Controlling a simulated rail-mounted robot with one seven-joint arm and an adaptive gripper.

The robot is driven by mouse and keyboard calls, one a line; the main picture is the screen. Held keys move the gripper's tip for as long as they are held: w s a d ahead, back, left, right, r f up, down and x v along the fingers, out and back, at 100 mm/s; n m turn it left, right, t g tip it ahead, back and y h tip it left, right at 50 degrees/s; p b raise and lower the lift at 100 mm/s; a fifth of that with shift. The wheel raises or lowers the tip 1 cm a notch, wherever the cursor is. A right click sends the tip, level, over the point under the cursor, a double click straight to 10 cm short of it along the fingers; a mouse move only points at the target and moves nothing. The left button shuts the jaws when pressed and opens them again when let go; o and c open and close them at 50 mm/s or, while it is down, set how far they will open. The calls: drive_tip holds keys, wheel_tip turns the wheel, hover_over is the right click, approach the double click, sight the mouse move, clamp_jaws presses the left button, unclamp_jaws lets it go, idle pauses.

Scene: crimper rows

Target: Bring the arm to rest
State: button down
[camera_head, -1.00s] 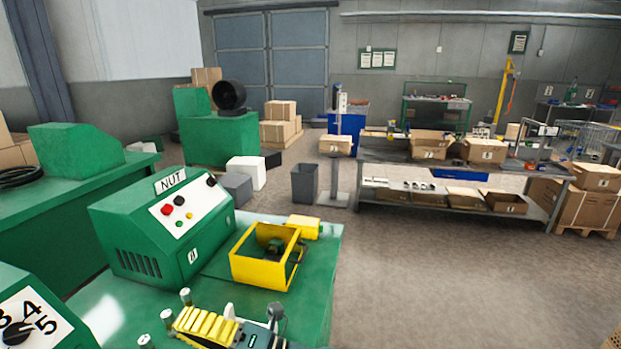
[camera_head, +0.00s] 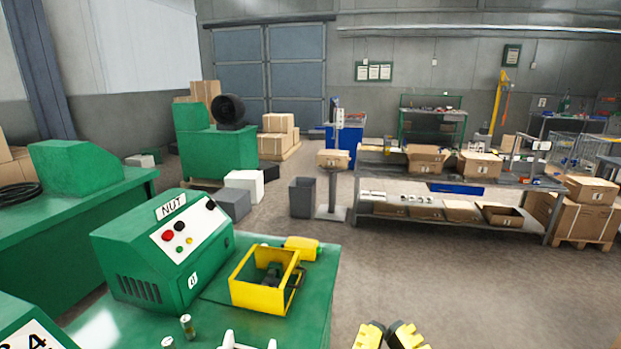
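My gripper (camera_head: 389,335) shows at the bottom edge, right of the green bench (camera_head: 318,290). Only its tips, with yellow ribbed pads and black parts, are in view. The tips lie close together, and I cannot tell whether they are parted or what is between them. The rest of my gripper and arm is below the picture. No held object shows.
The green bench carries the NUT machine (camera_head: 160,250), a yellow open box (camera_head: 262,296), small metal cylinders (camera_head: 187,326) and a white fixture (camera_head: 243,343). A grey shelf table (camera_head: 450,182) with cartons stands at the back right. Floor right of the bench is clear.

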wheel_tip(320, 180, up, 38)
drive_tip(key=p, duration=3.4)
drive_tip(key=shift+s, duration=0.15)
drive_tip(key=shift+d, duration=0.1)
